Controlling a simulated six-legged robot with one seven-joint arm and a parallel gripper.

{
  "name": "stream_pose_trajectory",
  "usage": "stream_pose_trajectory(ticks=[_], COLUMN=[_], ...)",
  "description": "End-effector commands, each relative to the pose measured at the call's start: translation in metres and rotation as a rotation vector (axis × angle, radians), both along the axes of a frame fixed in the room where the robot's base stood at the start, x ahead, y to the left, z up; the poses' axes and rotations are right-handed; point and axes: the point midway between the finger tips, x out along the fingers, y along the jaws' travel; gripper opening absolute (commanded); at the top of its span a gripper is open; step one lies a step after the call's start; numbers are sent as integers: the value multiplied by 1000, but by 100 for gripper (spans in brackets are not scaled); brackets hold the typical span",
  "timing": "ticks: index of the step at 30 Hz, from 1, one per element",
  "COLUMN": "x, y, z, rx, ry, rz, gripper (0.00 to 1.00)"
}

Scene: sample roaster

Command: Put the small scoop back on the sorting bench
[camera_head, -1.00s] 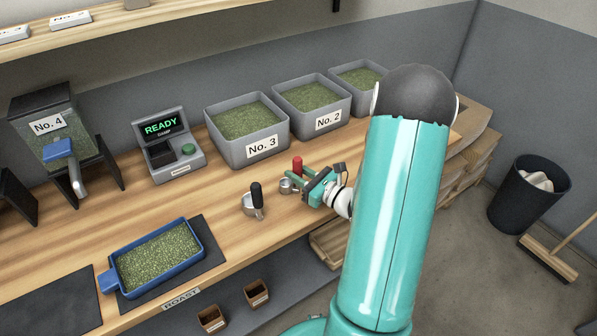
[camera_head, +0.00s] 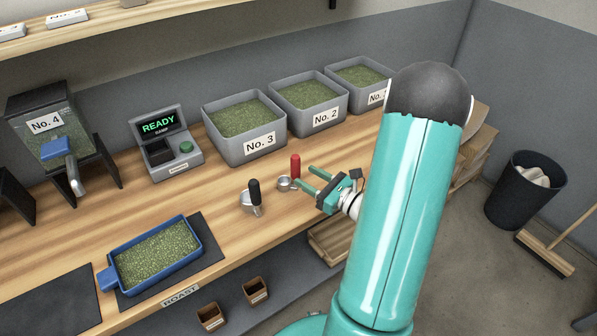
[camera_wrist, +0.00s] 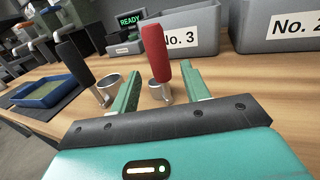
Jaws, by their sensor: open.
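Two metal scoops stand on the wooden bench (camera_head: 215,215), handles up. The red-handled scoop (camera_head: 295,167) has the smaller-looking cup and is on the right. The black-handled scoop (camera_head: 254,191) stands just left of it. My gripper (camera_head: 305,178) is open and empty, just right of the red-handled scoop, fingers pointing at it. In the wrist view the red-handled scoop (camera_wrist: 156,55) shows between the fingers, ahead of the tips and apparently clear of them. The black-handled scoop (camera_wrist: 75,63) shows left of the left finger. Both cups seem to rest on the bench.
Gray bins No. 3 (camera_head: 244,128) and No. 2 (camera_head: 308,104) stand behind the scoops. A READY display unit (camera_head: 166,143) and a blue tray of green beans (camera_head: 156,254) are to the left. The bench's front edge is close below my gripper.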

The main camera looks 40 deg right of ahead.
Motion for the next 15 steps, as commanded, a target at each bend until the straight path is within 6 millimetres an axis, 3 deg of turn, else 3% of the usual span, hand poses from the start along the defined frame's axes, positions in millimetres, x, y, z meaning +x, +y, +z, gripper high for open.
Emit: stream_pose_trajectory(ticks=[6, 15], x=[-45, -66], y=[-13, -17], z=[-1, -1], rx=[0, 0], ry=[0, 0], rz=[-4, 2], gripper=[46, 46])
